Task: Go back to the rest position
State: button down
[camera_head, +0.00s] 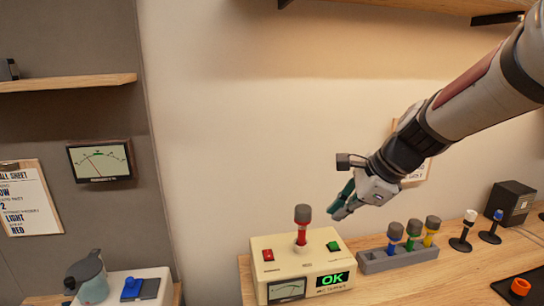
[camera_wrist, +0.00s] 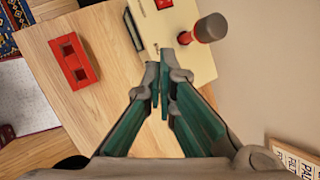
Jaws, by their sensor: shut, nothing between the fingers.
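My gripper (camera_head: 342,209) is in the air above and to the right of a cream box (camera_head: 287,247) in the head view. Its green-sided fingers are shut and empty in the wrist view (camera_wrist: 160,92). A red tube with a grey cap (camera_head: 302,224) stands upright in the top of the box, apart from the fingers; it also shows in the wrist view (camera_wrist: 209,28). The box has a red switch (camera_head: 267,255), a green switch (camera_head: 333,246), a dial meter and a lit display reading OK (camera_head: 333,280).
A grey rack (camera_head: 378,262) with blue, green and yellow tubes stands right of the box. Two small stands, a black box (camera_head: 510,203) and an orange ring (camera_head: 520,286) lie farther right. A red block (camera_wrist: 74,62) lies on the wooden table (camera_wrist: 110,125). A shelf hangs above.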

jog(key=s+d+r+n+h, duration=0.2)
jog(key=s+n, duration=0.7)
jog(key=s, duration=0.3)
jog(key=s+d+r+n+t+h, duration=0.1)
jog(key=s+d+r+n+h, duration=0.1)
jog(key=s+n, duration=0.8)
jog(key=shift+s+d, duration=0.15)
jog(key=shift+s, duration=0.85)
